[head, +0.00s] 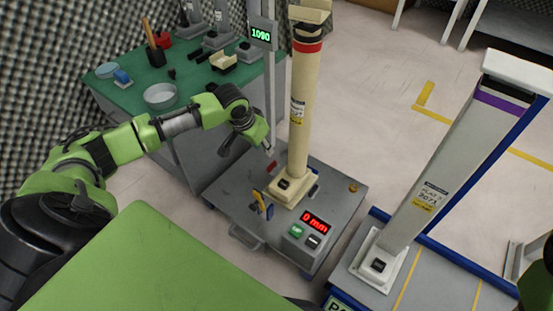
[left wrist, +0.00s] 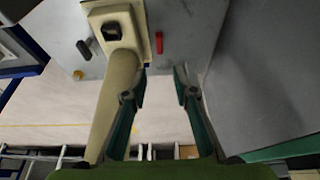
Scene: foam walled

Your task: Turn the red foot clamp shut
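The red foot clamp (left wrist: 159,43) is a short red bar beside the cream square foot of a tall post, on a grey plate. It lies lengthwise alongside the foot's edge in the left wrist view. My left gripper (head: 248,152) is above the plate, left of the post. In the left wrist view its fingers (left wrist: 161,75) are apart with nothing between them, and the clamp is ahead of the gap, apparently untouched. My right gripper is not seen.
A dark clamp (left wrist: 84,49) sits on the foot's other side. The grey base (head: 230,190) carries a red "0 mm" display (head: 315,222) and buttons. A green bench (head: 130,98) with tools stands behind left.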

